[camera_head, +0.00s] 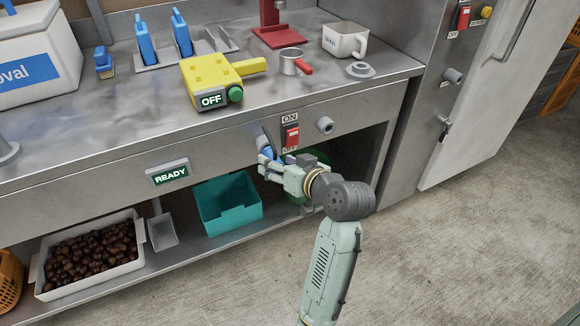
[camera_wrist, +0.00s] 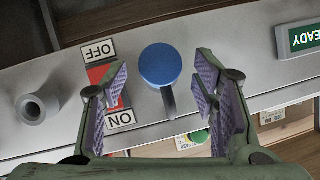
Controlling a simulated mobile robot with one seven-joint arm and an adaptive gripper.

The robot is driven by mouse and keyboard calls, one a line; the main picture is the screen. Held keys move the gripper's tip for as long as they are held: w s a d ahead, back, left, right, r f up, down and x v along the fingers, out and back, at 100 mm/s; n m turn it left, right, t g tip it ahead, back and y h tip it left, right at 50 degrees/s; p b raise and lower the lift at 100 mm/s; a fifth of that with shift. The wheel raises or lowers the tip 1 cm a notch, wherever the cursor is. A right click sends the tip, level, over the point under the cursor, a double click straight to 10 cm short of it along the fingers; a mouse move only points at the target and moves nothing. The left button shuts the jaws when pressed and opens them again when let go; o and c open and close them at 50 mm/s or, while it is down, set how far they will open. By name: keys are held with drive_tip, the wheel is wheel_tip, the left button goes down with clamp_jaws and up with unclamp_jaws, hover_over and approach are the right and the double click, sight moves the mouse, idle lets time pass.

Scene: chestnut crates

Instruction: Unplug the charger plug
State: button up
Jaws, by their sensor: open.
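A round blue-capped piece (camera_wrist: 160,65) with a grey stem is on the steel front panel beside the red ON/OFF switch; it looks like the charger plug, though I cannot make out a cord. In the wrist view it lies between and beyond the fingertips of my gripper (camera_wrist: 162,88), which is open, with clear gaps on both sides. In the head view my gripper (camera_head: 275,163) is at the panel just left of and below the red switch (camera_head: 292,137) and hides most of the blue piece.
A grey round fitting (camera_head: 325,125) is right of the switch. A READY sign (camera_head: 169,174) is on the panel to the left. A teal bin (camera_head: 228,212) and a white tray of chestnuts (camera_head: 142,234) are on the shelf below. A yellow device (camera_head: 205,75) stands on the counter.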

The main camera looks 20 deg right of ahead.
drive_tip(key=shift+x, duration=1.1)
drive_tip(key=shift+c, duration=0.5)
clamp_jaws()
drive_tip(key=c, duration=0.6)
unclamp_jaws()
clamp_jaws()
drive_tip(key=shift+s, duration=0.6)
